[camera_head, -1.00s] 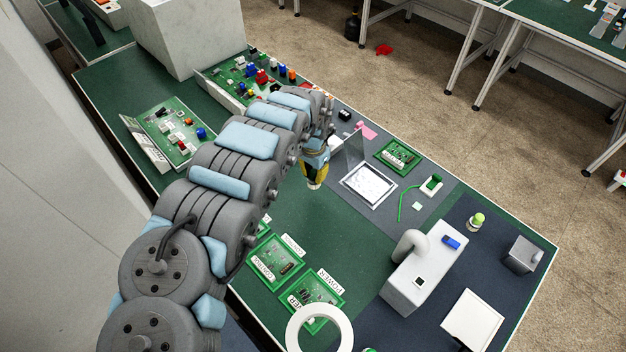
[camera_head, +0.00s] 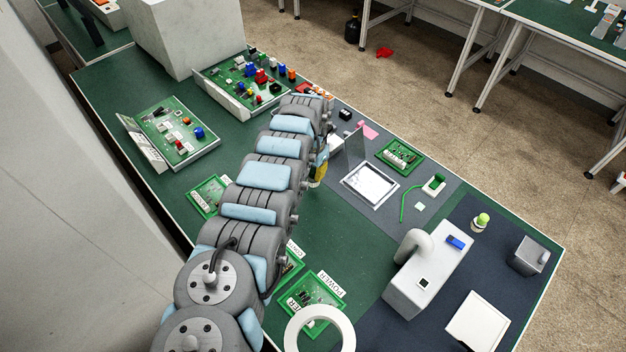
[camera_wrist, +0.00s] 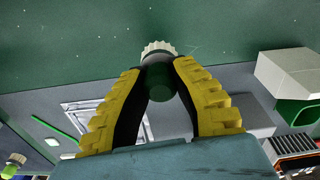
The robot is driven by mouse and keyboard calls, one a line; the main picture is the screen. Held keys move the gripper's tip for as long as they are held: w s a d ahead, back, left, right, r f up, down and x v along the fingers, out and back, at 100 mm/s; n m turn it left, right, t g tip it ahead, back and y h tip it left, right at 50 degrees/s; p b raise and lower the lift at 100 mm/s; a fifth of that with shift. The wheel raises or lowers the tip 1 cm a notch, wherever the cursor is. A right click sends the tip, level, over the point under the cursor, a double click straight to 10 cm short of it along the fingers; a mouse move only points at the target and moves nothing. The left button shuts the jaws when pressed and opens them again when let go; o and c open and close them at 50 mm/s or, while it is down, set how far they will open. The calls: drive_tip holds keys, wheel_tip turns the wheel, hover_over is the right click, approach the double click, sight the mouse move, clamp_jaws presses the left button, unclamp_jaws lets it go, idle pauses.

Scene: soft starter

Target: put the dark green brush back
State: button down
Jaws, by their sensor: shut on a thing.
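My gripper (camera_wrist: 160,75) is shut on the dark green brush (camera_wrist: 158,85) in the wrist view. The brush shows as a dark green round handle between the yellow fingers, with a pale ridged end (camera_wrist: 157,48) beyond the fingertips. In the head view, my gripper (camera_head: 318,173) is mostly behind my arm, above the table left of the silver-framed tray. The brush itself cannot be made out there.
The silver-framed tray (camera_head: 370,185) lies on a grey mat. To its right are a green board (camera_head: 399,156), a green strip (camera_head: 403,206) and a white holder with a green piece (camera_head: 434,185). A white device (camera_head: 425,280) and a green-topped bottle (camera_head: 480,221) stand farther right.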

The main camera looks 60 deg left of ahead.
sight(312, 170)
drive_tip(key=shift+f+b, duration=0.8)
drive_tip(key=shift+f, duration=0.8)
drive_tip(key=shift+f, duration=0.15)
drive_tip(key=c, duration=1)
unclamp_jaws()
wheel_tip(312, 170, up, 7)
drive_tip(key=p, duration=0.3)
drive_tip(key=shift+s, duration=0.15)
drive_tip(key=shift+r, duration=2.65)
